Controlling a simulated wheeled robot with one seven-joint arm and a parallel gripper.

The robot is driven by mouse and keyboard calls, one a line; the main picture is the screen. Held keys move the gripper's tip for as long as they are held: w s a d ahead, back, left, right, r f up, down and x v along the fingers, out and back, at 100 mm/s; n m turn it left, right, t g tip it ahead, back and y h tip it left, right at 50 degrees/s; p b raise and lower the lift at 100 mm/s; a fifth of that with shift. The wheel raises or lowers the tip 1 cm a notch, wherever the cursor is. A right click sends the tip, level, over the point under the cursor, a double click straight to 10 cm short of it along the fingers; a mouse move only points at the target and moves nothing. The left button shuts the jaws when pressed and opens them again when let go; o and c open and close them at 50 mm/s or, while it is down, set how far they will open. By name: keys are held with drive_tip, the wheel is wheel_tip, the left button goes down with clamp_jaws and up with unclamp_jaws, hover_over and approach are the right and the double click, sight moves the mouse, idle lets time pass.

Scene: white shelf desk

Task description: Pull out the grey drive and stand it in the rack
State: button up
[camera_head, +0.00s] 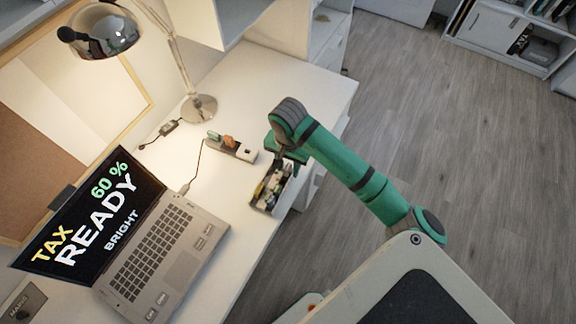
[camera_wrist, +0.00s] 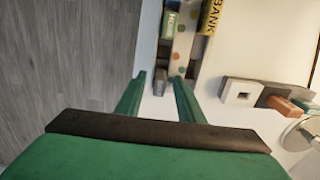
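A small grey block (camera_wrist: 160,82), which looks like the grey drive, stands at the near end of an open box of mixed items (camera_head: 262,208) in the wrist view. In the head view I cannot make it out. My gripper (camera_wrist: 158,76) is open, with its two green fingers on either side of the grey block and gaps showing; contact is not visible. In the head view my gripper (camera_head: 284,156) hangs at the far end of the box. The rack (camera_head: 219,145) is a low grey holder on the desk, left of my gripper, with a green, a red-brown and a white piece in it.
The box holds a yellow "BANK" item (camera_wrist: 210,16) and a dotted item (camera_wrist: 181,45). An open laptop (camera_head: 150,255) with a cable (camera_head: 197,166) lies left on the white desk. A lamp (camera_head: 200,107) stands behind the rack. The desk's right edge is close to the box.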

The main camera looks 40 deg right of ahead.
sight(288, 167)
wheel_tip(288, 167, up, 11)
idle(0.7)
drive_tip(key=shift+f, duration=0.1)
idle(0.4)
